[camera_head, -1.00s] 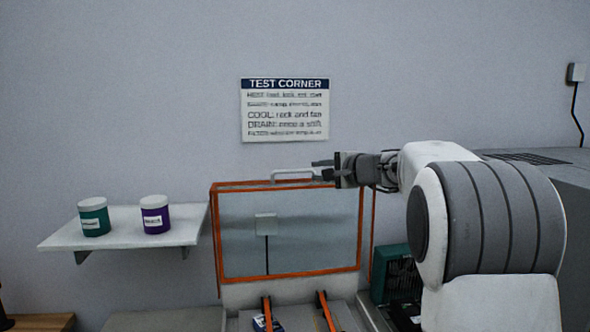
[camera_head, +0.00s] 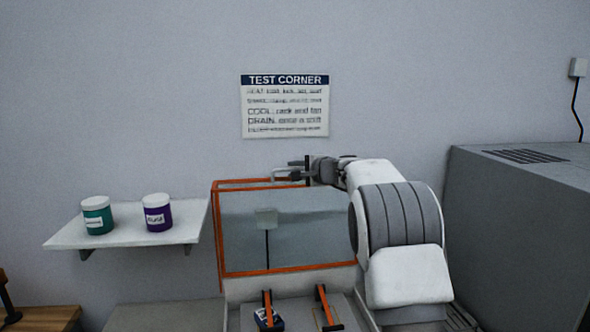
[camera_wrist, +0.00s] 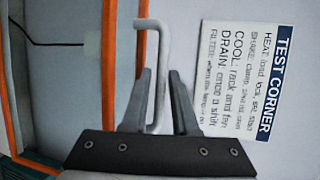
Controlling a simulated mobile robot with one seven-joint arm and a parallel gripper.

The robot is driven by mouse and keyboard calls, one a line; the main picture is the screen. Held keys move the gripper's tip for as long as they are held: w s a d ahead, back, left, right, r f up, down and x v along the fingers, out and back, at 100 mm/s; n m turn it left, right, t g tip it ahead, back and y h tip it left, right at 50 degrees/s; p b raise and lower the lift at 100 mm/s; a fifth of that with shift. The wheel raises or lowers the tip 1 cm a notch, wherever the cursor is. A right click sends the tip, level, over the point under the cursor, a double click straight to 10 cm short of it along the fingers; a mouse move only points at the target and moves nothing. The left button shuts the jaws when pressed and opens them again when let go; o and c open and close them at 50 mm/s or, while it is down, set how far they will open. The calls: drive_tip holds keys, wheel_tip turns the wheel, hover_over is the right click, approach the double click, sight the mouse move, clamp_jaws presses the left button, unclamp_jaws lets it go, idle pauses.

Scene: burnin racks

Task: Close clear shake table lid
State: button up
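The clear shake table lid (camera_head: 315,232) stands open and upright, with an orange frame around its see-through pane. A pale handle (camera_head: 284,178) sticks out at its top edge. My gripper (camera_head: 298,170) is at the top of the lid, by the handle. In the wrist view the lid's orange edge (camera_wrist: 108,70) runs along the left, and the handle (camera_wrist: 158,75) passes between the two fingers of my gripper (camera_wrist: 158,88). The fingers are apart, with gaps showing beside the bar. My arm hides the lid's upper right corner in the head view.
Below the lid is the shake table bed (camera_head: 345,312) with two orange-and-black clamps and a small dark blue item (camera_head: 268,318). A shelf (camera_head: 75,238) with two jars is at left. A large grey cabinet (camera_head: 520,220) stands at right. A sign (camera_head: 285,108) hangs behind.

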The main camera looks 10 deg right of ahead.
drive_tip(key=shift+c, duration=0.3)
clamp_jaws()
idle(1.1)
